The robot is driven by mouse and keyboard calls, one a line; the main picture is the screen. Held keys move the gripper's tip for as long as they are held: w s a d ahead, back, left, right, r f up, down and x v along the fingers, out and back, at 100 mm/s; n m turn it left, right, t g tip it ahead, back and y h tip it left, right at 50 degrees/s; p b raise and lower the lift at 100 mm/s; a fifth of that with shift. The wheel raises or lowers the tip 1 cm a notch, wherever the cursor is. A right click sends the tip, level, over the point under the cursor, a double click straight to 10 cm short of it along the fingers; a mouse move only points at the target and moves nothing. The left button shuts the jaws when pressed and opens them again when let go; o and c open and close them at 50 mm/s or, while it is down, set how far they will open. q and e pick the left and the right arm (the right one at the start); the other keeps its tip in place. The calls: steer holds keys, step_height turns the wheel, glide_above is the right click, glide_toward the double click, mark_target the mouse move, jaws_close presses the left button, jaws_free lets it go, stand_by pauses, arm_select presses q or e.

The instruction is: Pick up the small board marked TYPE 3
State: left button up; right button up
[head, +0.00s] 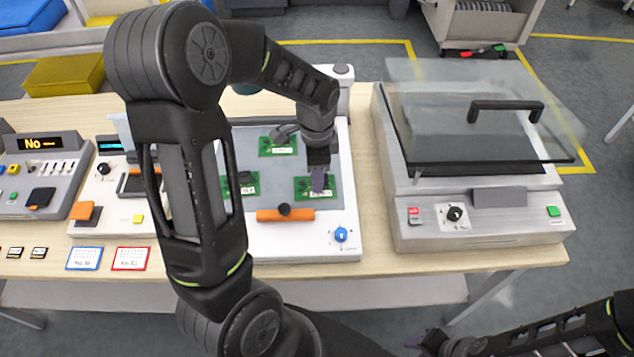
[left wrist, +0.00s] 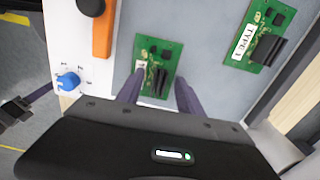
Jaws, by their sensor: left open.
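Three small green boards lie on the grey plate of a white station (head: 300,240) in the head view. My left gripper (head: 318,182) is over the right-hand board (head: 302,187). In the left wrist view that board (left wrist: 157,58) lies between the spread fingers of the open left gripper (left wrist: 160,92); its white label is partly hidden and unreadable. Another board (left wrist: 262,25), labelled TYPE 1, lies to the right there. The back board (head: 278,147) and left board (head: 246,184) have labels I cannot read in the head view. My right gripper (head: 428,342) is low at the bottom, away from the boards.
An orange bar with a black knob (head: 285,214) and a blue dial (head: 341,235) sit at the station's front. A machine with a raised clear lid (head: 480,210) stands to the right. Control boxes (head: 45,175) and small cards (head: 84,258) lie left.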

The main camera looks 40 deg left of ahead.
arm_select(q)
jaws_close()
stand_by(0.4)
